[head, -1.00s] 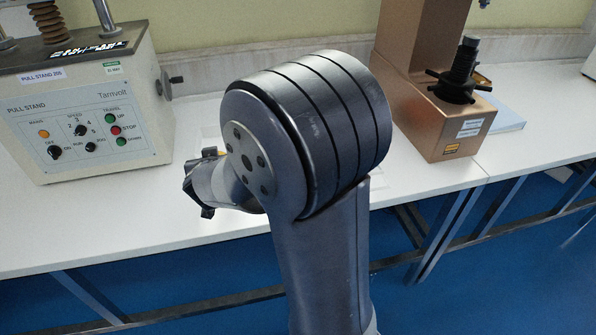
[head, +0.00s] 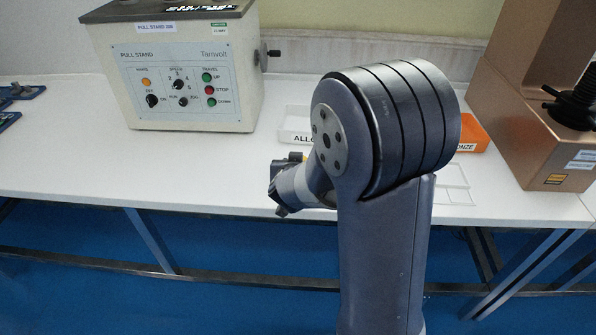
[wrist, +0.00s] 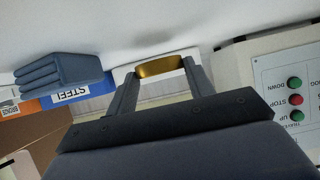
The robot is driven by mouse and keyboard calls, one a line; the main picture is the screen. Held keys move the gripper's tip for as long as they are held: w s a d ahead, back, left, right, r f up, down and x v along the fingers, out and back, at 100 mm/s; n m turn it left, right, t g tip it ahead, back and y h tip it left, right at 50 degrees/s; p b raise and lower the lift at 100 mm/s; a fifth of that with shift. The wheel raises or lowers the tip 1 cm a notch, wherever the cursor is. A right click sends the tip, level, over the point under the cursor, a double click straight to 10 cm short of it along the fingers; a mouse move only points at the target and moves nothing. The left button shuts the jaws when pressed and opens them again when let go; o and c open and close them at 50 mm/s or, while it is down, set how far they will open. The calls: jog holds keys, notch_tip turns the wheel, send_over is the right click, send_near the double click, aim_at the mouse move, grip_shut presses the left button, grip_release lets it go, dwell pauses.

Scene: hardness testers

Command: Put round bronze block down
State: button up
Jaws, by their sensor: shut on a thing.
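The round bronze block (wrist: 160,67) shows in the wrist view as a golden curved piece between my two fingertips. My gripper (wrist: 160,80) is shut on it. In the head view my gripper (head: 288,182) is over the front part of the white table, mostly behind my own arm, and the block cannot be made out there. A white tray (head: 294,136) labelled "ALLO…" stands behind the gripper. An orange tray (head: 474,136) with a label ending "NZE" is partly hidden by my arm. The wrist view also shows a blue tray (wrist: 84,92) labelled "STEEL".
The pull stand (head: 185,75) stands at the back left and a bronze-coloured tester (head: 540,110) at the right. A thin white frame (head: 456,197) lies on the table right of my arm. The table front left is clear. A grey-blue ridged shape (wrist: 60,72) is in the wrist view.

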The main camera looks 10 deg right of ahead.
jog(key=shift+f, duration=0.9)
jog(key=shift+f+b, duration=0.2)
jog(key=shift+b, duration=0.15)
jog(key=o, duration=1.3)
jog(key=shift+r, duration=0.2)
